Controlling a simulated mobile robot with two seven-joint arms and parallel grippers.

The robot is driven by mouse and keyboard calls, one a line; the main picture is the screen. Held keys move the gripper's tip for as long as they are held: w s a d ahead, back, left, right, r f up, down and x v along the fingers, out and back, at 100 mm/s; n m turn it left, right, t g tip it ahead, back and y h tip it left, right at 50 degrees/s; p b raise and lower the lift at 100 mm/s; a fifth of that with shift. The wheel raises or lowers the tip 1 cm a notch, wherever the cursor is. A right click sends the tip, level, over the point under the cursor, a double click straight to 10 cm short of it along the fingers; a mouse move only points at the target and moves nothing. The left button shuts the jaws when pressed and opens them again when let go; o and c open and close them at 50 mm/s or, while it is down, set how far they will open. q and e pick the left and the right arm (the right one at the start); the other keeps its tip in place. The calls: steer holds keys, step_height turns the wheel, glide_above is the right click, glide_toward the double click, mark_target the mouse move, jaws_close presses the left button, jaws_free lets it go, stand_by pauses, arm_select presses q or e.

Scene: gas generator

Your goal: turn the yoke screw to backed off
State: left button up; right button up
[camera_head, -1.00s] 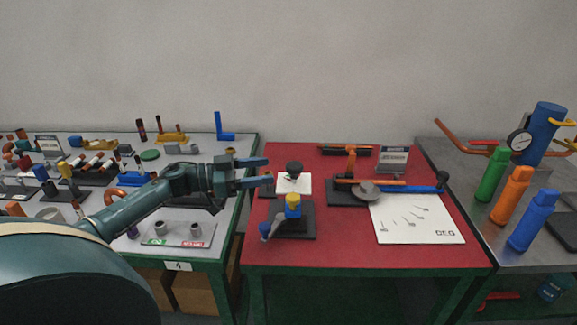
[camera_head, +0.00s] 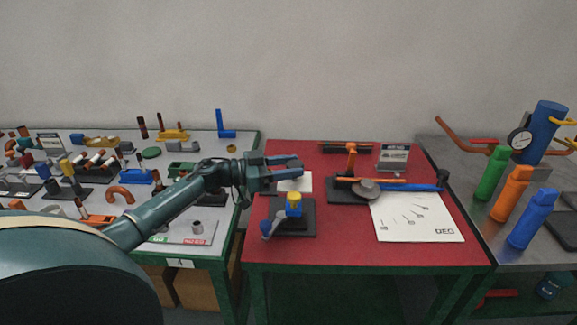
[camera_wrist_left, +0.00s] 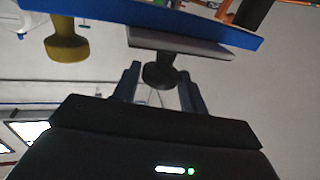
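My left gripper (camera_head: 297,166) reaches in from the left over the back left of the red table. In the left wrist view its two dark blue fingers are spread, with a dark round knob (camera_wrist_left: 160,76) in the gap between them. I see space on both sides, so it does not look gripped. In the head view the knob is hidden behind the gripper, above a white sheet (camera_head: 296,185). No label tells which part is the yoke screw; this knob may be it. A yellow-capped fitting (camera_head: 294,198) with a blue handle stands in front. My right gripper is out of view.
An orange-and-blue tool with a grey disc (camera_head: 365,188) lies on a dark plate to the right. A printed sheet (camera_head: 415,218) lies at the front right. Green, orange and blue bottles (camera_head: 516,188) stand on the right bench. The red table's front (camera_head: 350,255) is clear.

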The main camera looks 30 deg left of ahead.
arm_select(q)
steer(key=c, duration=0.5)
steer(key=shift+r, duration=0.1)
steer(key=p, duration=0.3)
steer(key=shift+d+r+n+t+y, duration=0.1)
steer(key=shift+r+n+t+y, duration=0.25)
steer(key=shift+n+t+y, duration=0.05)
steer(key=shift+s+n+t+y+p, duration=0.1)
steer(key=shift+n+t+y+p, duration=0.25)
steer(key=shift+p, duration=0.5)
steer(key=shift+d+n+t+y+p, duration=0.1)
steer(key=shift+n+t+y+p, duration=0.2)
steer(key=shift+y+p, duration=0.4)
steer(key=shift+n+t+y+p, duration=0.25)
steer(key=shift+n+y+p, duration=0.2)
steer(key=shift+p, duration=0.15)
steer(key=shift+f+n+t+y, duration=0.3)
steer(key=shift+f+y, duration=0.05)
steer(key=shift+y, duration=0.05)
steer(key=shift+n+y+b, duration=0.3)
steer(key=shift+n+y, duration=0.1)
steer(key=shift+y, duration=0.2)
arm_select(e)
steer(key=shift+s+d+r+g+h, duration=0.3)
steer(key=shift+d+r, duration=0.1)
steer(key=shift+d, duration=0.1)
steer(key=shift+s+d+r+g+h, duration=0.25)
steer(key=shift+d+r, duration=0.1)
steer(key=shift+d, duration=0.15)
